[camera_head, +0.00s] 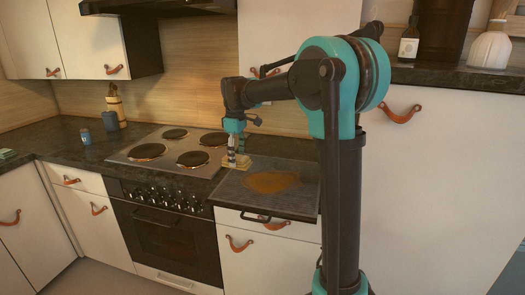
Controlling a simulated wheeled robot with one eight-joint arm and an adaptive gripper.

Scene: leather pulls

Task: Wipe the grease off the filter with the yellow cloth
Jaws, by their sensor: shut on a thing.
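The filter (283,205) is a flat dark panel with a thin frame and a handle at its front edge. It lies on the counter to the right of the stove. A brown-orange grease patch (271,182) covers its middle. My gripper (238,160) points down at the filter's back left corner and is shut on the yellow cloth (236,165). The cloth is at or just above the panel, left of the grease; I cannot tell whether it touches. My arm's column hides the filter's right end.
The stove (170,148) with several round hotplates is left of the filter. A tall white cabinet (440,180) stands at the right, with a bottle (409,42) and a white vase (490,48) on top.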

